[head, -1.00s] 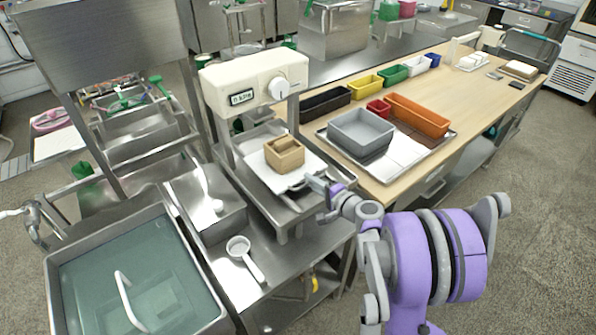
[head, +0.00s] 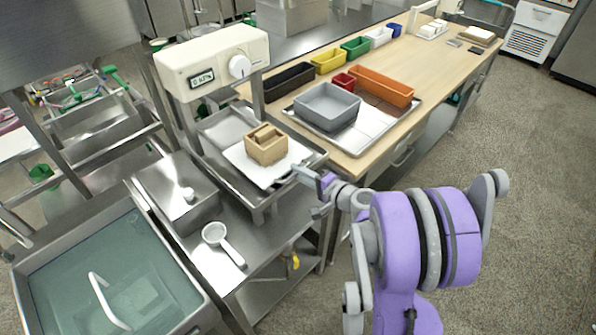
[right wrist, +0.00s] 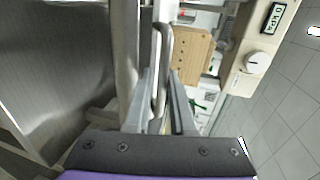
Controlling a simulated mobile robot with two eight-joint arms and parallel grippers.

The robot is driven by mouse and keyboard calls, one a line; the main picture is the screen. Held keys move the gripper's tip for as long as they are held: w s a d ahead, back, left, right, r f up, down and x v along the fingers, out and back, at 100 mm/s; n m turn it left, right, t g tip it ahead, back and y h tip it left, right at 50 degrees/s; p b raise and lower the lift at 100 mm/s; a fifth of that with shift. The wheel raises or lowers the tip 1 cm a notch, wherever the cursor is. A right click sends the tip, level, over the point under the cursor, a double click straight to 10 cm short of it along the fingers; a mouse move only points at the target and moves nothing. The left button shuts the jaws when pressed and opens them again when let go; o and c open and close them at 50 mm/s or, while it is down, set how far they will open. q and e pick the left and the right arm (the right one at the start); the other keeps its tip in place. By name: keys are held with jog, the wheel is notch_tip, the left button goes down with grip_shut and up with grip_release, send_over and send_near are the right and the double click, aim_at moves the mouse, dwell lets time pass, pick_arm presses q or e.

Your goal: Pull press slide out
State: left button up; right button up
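The press has a cream head (head: 212,60) with a dial and a small display. Below it, the slide (head: 242,162) is a white plate on a steel tray, carrying a tan block-like mould (head: 266,144). The slide and mould stand partly out in front of the press head. My right gripper (head: 314,181) is at the slide's front handle. In the right wrist view, the fingers (right wrist: 162,105) lie on both sides of the grey handle bar (right wrist: 162,65) and appear closed on it. The tan mould (right wrist: 192,52) shows beyond. My left gripper is not in view.
A water-filled sink (head: 105,290) and a white scoop (head: 215,235) are at the left front. A grey bin (head: 328,107) stands on a tray on the wooden bench (head: 435,65), near several coloured bins. Open floor lies to the right.

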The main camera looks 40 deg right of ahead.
jog(key=shift+o, duration=1.4)
jog(key=shift+s+r, duration=0.1)
jog(key=shift+s, duration=0.05)
jog(key=a+v, duration=0.1)
jog(key=v, duration=0.9)
jog(key=shift+s+d, duration=0.4)
jog(key=shift+d, duration=0.1)
jog(key=shift+r, duration=0.1)
